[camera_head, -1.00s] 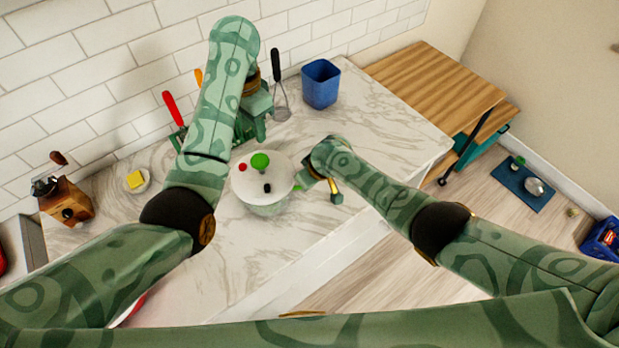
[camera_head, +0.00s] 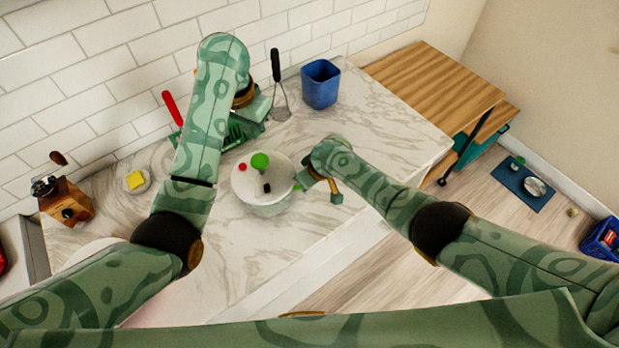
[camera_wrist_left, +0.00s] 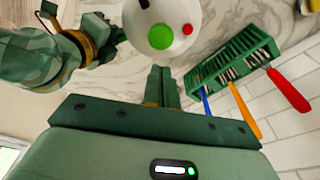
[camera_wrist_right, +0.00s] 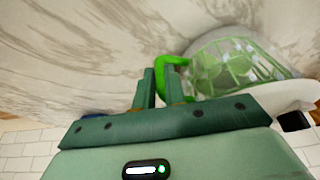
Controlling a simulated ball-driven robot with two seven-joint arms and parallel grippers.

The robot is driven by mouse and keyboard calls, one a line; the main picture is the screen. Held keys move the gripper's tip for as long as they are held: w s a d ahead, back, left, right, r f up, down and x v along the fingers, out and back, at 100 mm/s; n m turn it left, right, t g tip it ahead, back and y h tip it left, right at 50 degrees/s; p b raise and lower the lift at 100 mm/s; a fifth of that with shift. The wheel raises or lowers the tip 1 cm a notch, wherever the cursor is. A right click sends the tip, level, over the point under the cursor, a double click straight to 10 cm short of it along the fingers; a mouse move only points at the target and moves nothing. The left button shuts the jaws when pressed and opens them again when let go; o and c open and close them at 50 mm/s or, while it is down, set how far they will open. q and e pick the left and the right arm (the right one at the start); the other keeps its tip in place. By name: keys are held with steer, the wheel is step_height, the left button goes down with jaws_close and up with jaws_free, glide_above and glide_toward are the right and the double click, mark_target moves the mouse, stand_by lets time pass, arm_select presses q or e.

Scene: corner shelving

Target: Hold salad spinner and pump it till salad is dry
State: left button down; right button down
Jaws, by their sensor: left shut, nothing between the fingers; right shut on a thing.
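The salad spinner (camera_head: 262,207) stands upright on the marble counter, with a white lid, a green knob (camera_head: 260,160), a red button (camera_head: 242,167) and a small black part. My left gripper (camera_wrist_left: 164,72) is shut and empty. In the left wrist view its fingertips point toward the green knob (camera_wrist_left: 159,37), with the lid (camera_wrist_left: 190,12) behind; I cannot tell how high above it they are. My right gripper (camera_wrist_right: 160,82) is shut on the spinner's green side handle (camera_wrist_right: 173,62). The clear bowl with its green basket (camera_wrist_right: 225,62) shows beside it.
A green utensil rack (camera_wrist_left: 240,52) with red, orange and blue handles stands behind the spinner. A wooden grinder (camera_head: 66,203) and yellow block (camera_head: 135,180) are left. Counter right of the spinner is clear.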

arm_select(q)
steer(key=shift+n, duration=0.4)
steer(key=shift+f, duration=3.35)
